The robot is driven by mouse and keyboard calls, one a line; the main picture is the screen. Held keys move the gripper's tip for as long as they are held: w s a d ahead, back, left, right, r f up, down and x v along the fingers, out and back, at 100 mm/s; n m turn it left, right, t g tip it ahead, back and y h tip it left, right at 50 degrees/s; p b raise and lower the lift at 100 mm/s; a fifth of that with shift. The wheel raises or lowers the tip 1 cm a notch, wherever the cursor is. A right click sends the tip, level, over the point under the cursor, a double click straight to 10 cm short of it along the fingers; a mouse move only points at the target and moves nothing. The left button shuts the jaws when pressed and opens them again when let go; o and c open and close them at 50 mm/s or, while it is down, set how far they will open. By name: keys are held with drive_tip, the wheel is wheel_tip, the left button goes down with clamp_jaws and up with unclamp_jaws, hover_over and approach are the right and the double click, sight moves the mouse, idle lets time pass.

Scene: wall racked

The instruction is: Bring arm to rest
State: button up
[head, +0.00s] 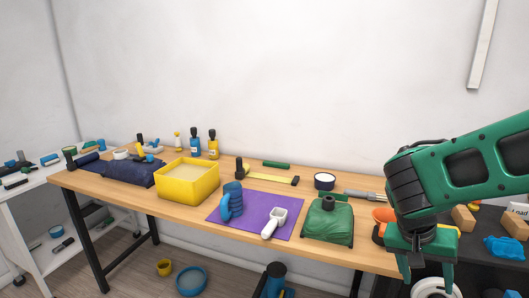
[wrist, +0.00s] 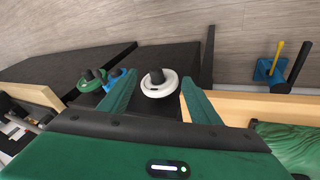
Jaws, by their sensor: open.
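My gripper (head: 430,272) is at the right side of the head view, at the end of my green arm, pointing down past the front right of the wooden table (head: 180,208). In the wrist view my gripper (wrist: 150,97) shows two green fingers spread apart with nothing held between them. A white round object with a dark knob (wrist: 160,84) lies lower down, seen in the gap between the fingers and apart from them. My arm hides part of the table's right end.
A green bag-like object (head: 328,224) sits left of my gripper. A purple mat (head: 255,207) bears a blue object (head: 231,201) and a white scoop (head: 274,223). A yellow bin (head: 187,182) stands further left. A dark surface (head: 482,246) with small objects is at the right.

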drive_tip(key=s+d+r+y, duration=0.1)
drive_tip(key=s+d+y, duration=0.1)
drive_tip(key=s, duration=0.5)
drive_tip(key=s+d+r+n+y, duration=0.1)
drive_tip(key=s+d+y, duration=0.1)
drive_tip(key=s, duration=0.6)
drive_tip(key=shift+d+r+y, duration=0.4)
drive_tip(key=shift+y, duration=0.1)
drive_tip(key=shift+w+f+g, duration=0.25)
drive_tip(key=shift+w+g, duration=0.05)
drive_tip(key=shift+w, duration=0.35)
